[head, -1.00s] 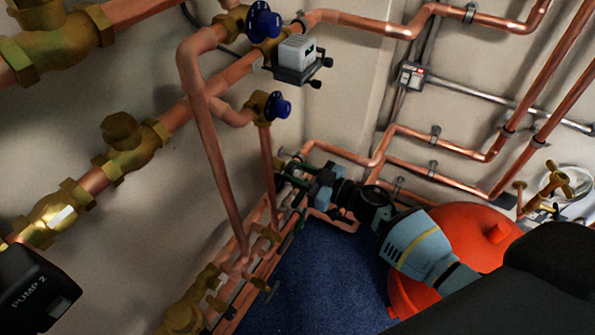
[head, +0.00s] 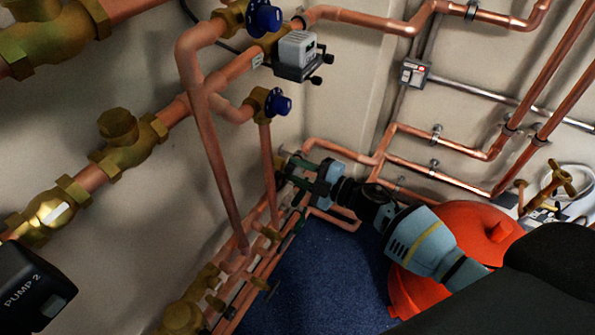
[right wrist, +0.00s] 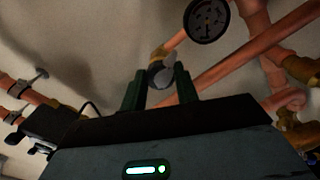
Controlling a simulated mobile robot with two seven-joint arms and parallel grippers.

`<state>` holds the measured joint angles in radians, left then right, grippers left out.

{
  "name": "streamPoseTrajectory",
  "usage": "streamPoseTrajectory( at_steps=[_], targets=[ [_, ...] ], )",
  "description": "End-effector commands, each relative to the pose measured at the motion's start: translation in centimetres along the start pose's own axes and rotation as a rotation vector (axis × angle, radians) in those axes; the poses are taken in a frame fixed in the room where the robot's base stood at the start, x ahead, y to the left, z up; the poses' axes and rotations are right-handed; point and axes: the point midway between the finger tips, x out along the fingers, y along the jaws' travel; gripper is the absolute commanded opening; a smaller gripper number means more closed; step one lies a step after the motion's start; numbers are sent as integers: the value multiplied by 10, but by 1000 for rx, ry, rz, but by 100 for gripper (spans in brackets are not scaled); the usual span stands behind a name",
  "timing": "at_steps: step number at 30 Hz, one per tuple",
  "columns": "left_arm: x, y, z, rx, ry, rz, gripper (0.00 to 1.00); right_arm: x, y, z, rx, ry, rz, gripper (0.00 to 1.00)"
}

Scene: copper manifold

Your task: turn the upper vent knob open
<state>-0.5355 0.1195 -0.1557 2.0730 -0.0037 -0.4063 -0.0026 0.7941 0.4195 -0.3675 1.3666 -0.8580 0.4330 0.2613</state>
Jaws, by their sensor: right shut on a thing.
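My right gripper (head: 287,174) reaches in from the right to the pipework low by the wall corner. In the right wrist view its two dark green fingers (right wrist: 160,88) stand on either side of a small grey knob (right wrist: 161,73) and are shut on it. The knob sits on a brass fitting on a copper pipe. In the head view the fingers and wrist largely hide this knob. I cannot tell how far it is turned, or surely that it is the upper vent knob. My left gripper is not in view.
Two blue handwheels (head: 263,18) (head: 280,104) and a grey device (head: 297,55) are higher on the pipes. Copper pipes (head: 215,165) run close left of the gripper. A red vessel (head: 470,222) stands below my right arm. Blue floor (head: 310,275) lies clear between.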

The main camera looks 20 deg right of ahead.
Motion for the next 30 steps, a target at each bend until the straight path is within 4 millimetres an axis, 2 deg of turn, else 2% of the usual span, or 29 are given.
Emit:
streamPoseTrajectory(
  at_steps=[18, 30],
  targets=[
    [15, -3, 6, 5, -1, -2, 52, -1, -2, 1, -573, 0, -2, 8],
    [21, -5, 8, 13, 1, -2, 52, -1, -1, 1, -809, -1, -2, 8]
  ],
)
